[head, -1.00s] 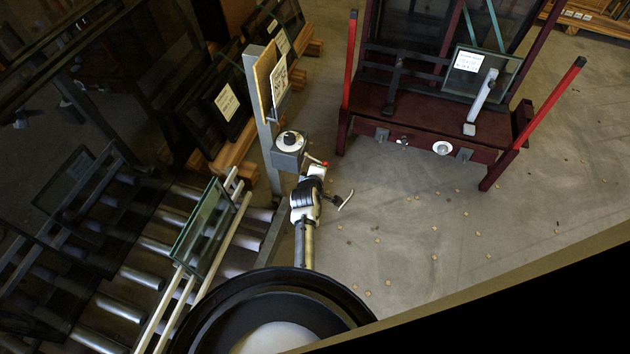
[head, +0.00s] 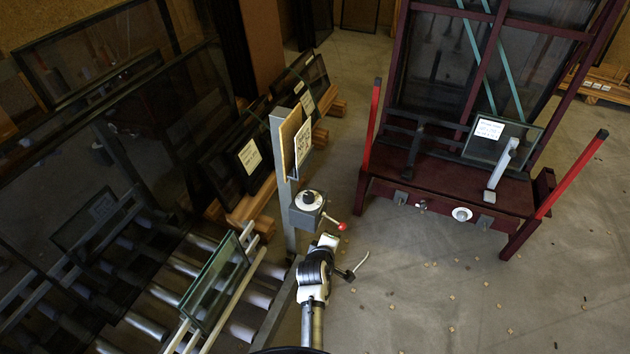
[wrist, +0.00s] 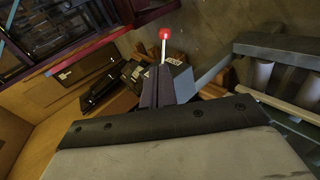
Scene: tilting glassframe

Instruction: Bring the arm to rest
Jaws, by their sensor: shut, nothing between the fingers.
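My arm (head: 315,275) reaches up from the bottom middle of the head view. My gripper (head: 328,240) is at its far end, just below the grey control box and its lever with a red knob (head: 342,227). In the wrist view the dark fingers of my gripper (wrist: 157,72) are together and empty. The red knob (wrist: 165,33) shows just beyond their tips, and the grey box (wrist: 182,82) is behind them. I cannot tell from these views how wide the gap to the lever is.
The box stands on a grey post (head: 290,235). A roller conveyor (head: 150,325) with a glass pane (head: 215,285) is at left. A dark red rack (head: 450,185) with red upright bars stands at right.

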